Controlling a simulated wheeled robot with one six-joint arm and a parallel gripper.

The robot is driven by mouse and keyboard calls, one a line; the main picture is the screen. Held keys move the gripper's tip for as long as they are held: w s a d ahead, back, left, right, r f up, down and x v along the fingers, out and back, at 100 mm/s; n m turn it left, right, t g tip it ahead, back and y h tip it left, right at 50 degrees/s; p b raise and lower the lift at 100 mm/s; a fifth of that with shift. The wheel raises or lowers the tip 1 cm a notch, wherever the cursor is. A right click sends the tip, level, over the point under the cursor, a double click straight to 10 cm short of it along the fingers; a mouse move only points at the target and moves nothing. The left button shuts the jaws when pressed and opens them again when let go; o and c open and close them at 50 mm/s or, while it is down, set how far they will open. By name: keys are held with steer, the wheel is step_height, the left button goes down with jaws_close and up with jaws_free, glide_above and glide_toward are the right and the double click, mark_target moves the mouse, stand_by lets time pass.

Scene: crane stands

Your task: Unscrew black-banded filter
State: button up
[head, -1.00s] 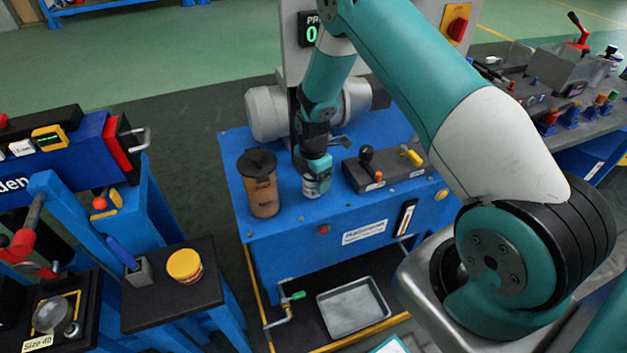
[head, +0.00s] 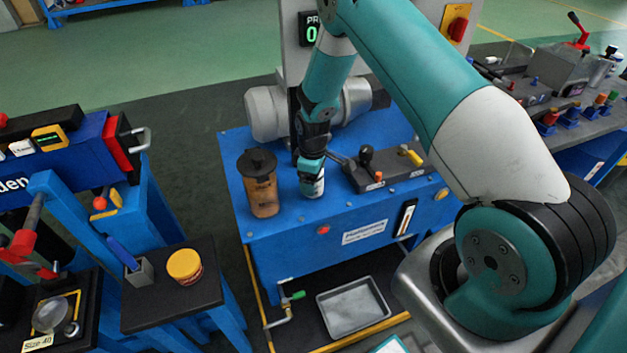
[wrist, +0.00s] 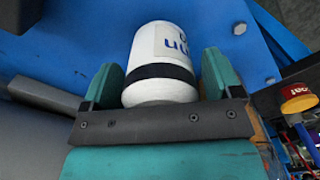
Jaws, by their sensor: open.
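The black-banded filter (wrist: 163,62) is a white canister with a black band and blue lettering. In the head view the filter (head: 314,187) stands out below my gripper at the front of the blue bench top. My gripper (head: 311,168) is above and around its upper part. In the wrist view my gripper (wrist: 161,78) is open, with one teal finger on each side of the filter near the band. A narrow gap shows at the left finger; whether the right finger touches is hard to tell.
An amber canister with a black lid (head: 262,185) stands close left of my gripper. A black control box with a lever (head: 375,168) is close on the right. A metal tray (head: 352,305) lies below the bench. A yellow-lidded tub (head: 185,266) stands on the side stand.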

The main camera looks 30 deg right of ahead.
steer(key=m, duration=1)
steer(key=shift+c, duration=0.2)
steer(key=c, duration=1)
steer(key=shift+r, duration=0.1)
steer(key=n, duration=0.4)
steer(key=shift+n, duration=0.4)
